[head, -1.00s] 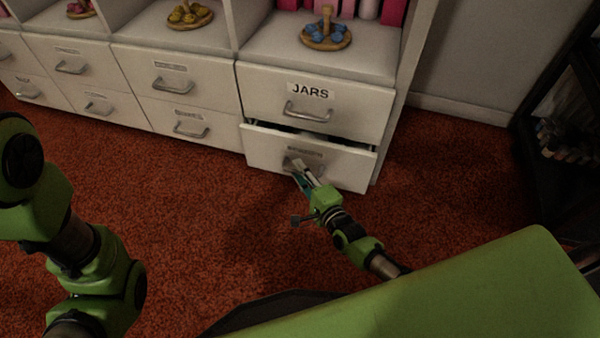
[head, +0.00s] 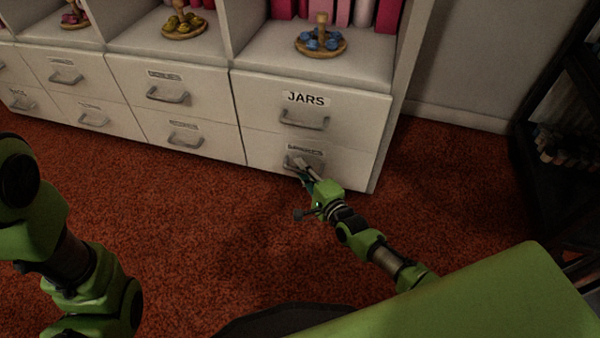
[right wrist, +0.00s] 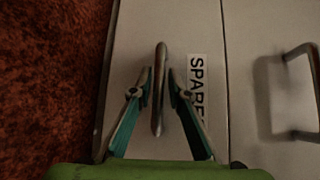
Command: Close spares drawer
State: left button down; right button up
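The spares drawer (head: 262,151) is the white lower drawer under the one marked JARS. Its front looks flush with the cabinet, with no open gap along its top edge. Its label (right wrist: 197,88) is partly readable in the right wrist view. My right gripper (head: 296,166) is at the drawer's handle, and its fingers hide part of it. In the right wrist view the fingers of the gripper (right wrist: 161,82) stand on either side of the metal handle (right wrist: 159,58), with narrow gaps. My left arm shows at the left, but its gripper is out of frame.
The JARS drawer (head: 340,108) above is shut, its handle (right wrist: 303,95) beside my gripper in the wrist view. More shut drawers (head: 180,98) run left. A wooden stand with blue pieces (head: 321,43) sits on the shelf above. Red carpet (head: 220,225) in front is clear. A dark shelf unit (head: 550,130) stands right.

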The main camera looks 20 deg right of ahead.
dwell(0.3)
jog(key=shift+s+f, duration=0.1)
jog(key=shift+s, duration=0.05)
jog(key=v, duration=1.1)
jog(key=shift+s, duration=0.3)
